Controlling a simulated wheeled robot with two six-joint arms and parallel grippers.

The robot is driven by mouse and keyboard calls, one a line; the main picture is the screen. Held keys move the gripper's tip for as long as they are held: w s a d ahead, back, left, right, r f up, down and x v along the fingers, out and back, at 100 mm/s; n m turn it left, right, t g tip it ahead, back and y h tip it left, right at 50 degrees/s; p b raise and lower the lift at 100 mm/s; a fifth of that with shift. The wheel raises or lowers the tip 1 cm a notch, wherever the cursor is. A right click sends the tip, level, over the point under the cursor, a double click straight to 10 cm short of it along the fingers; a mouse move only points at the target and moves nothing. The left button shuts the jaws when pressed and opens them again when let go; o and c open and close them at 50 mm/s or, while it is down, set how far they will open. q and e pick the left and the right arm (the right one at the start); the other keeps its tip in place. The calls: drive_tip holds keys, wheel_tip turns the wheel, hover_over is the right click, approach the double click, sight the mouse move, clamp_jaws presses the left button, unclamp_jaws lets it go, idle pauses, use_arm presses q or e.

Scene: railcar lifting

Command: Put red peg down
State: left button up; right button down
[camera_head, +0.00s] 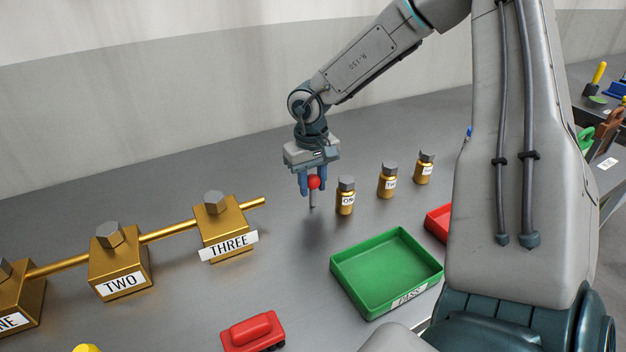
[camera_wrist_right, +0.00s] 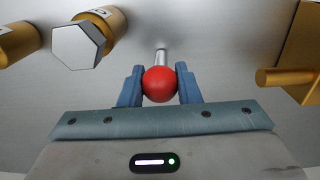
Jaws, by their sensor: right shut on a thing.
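The red peg (camera_head: 314,183) has a round red head and a thin grey metal shaft. My right gripper (camera_head: 313,182) is shut on the red head. The shaft points down towards the grey table, and I cannot tell whether its tip touches it. In the right wrist view the red head (camera_wrist_right: 159,84) sits between the two blue fingers of my right gripper (camera_wrist_right: 160,86). The shaft runs away from the camera behind the head. My left gripper is not in view.
Small gold cylinders (camera_head: 345,196) with hex tops stand in a row right of the peg. A green tray (camera_head: 349,290) and a red tray (camera_head: 437,222) lie nearer. Gold blocks (camera_head: 119,269) on a rod stand left. A red toy-like block (camera_head: 252,332) lies in front.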

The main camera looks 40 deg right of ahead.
drive_tip(key=shift+a, duration=0.2)
drive_tip(key=c, duration=1.1)
unclamp_jaws()
drive_tip(key=shift+d, duration=0.1)
drive_tip(key=shift+o, duration=0.2)
